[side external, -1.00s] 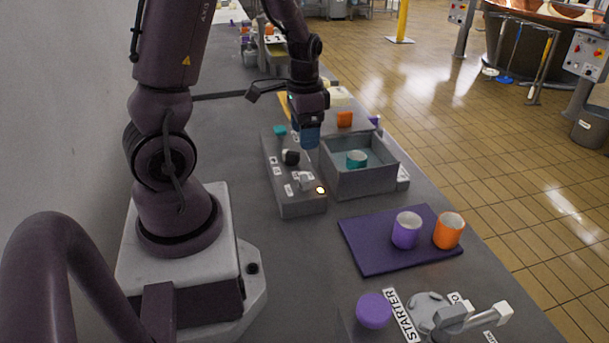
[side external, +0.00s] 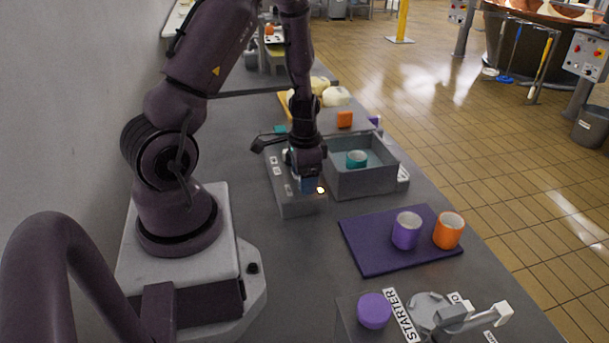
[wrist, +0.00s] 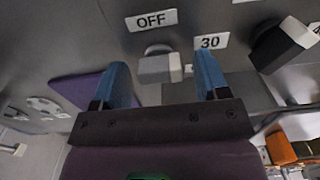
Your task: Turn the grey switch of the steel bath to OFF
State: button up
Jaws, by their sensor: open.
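The grey switch (wrist: 160,67) shows in the wrist view on the grey control box (side external: 300,209), which stands beside the steel bath (side external: 365,182). An OFF label (wrist: 151,20) sits beyond the switch and a 30 label (wrist: 210,42) is at its upper right. I cannot tell exactly which mark the switch points to. My gripper (side external: 308,184) is low over the near end of the box and hides the switch in the side view. Its blue fingers are open, one on each side of the switch in the wrist view; contact cannot be told.
A lit lamp (side external: 321,190) is on the box beside my gripper. A black knob with a pale grip (wrist: 284,44) is to the right in the wrist view. The bath holds a teal cup (side external: 356,159). A purple mat (side external: 375,258) carries a purple cup (side external: 406,231) and an orange cup (side external: 449,231).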

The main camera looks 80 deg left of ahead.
jog(key=c, duration=0.9)
jog(key=n, duration=0.4)
jog(key=shift+n, duration=0.4)
jog(key=n, duration=0.4)
jog(key=shift+n, duration=0.3)
jog(key=n, duration=0.4)
jog(key=shift+n, duration=2.2)
jog(key=o, duration=0.9)
